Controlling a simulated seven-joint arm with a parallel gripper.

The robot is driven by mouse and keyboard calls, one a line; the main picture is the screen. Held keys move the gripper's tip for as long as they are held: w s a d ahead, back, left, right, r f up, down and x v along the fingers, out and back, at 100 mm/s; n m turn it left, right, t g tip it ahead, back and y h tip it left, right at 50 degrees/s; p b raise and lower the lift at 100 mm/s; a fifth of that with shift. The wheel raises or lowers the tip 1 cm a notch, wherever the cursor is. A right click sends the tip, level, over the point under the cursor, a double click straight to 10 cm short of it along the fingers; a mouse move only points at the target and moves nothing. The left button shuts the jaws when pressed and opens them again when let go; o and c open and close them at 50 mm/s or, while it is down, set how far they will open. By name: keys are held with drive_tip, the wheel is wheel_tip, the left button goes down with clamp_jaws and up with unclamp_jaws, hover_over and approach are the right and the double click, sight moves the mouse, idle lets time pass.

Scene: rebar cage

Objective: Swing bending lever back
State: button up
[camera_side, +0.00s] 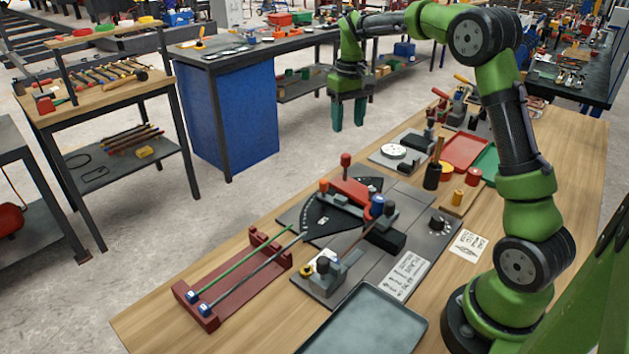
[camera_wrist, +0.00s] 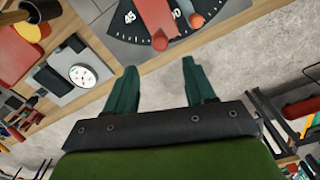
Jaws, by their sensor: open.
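The bending lever (camera_side: 350,191) is an orange-red bar on the bender, over a dark angle plate (camera_side: 318,222) with white marks. An upright red handle (camera_side: 346,161) stands at its far end, and another red knob is near its left side. In the wrist view the lever (camera_wrist: 157,17) points toward my gripper, over the scale between the marks 45 and 90. A round red knob (camera_wrist: 160,43) shows at its end. My gripper (camera_side: 348,127) hangs fingers down, above and beyond the bender, apart from the lever. Its two green fingers (camera_wrist: 160,72) are spread and empty.
A dark red rack (camera_side: 215,312) holds a green rod and a grey rod at the front left. A grey tray (camera_side: 368,325) lies at the front. A dial gauge (camera_side: 393,152), a cup and red and green trays stand right of the bender. Open floor lies beyond the bench edge.

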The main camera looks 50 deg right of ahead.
sight(346, 155)
wheel_tip(346, 155, down, 10)
drive_tip(key=shift+r, duration=0.1)
idle(0.4)
clamp_jaws()
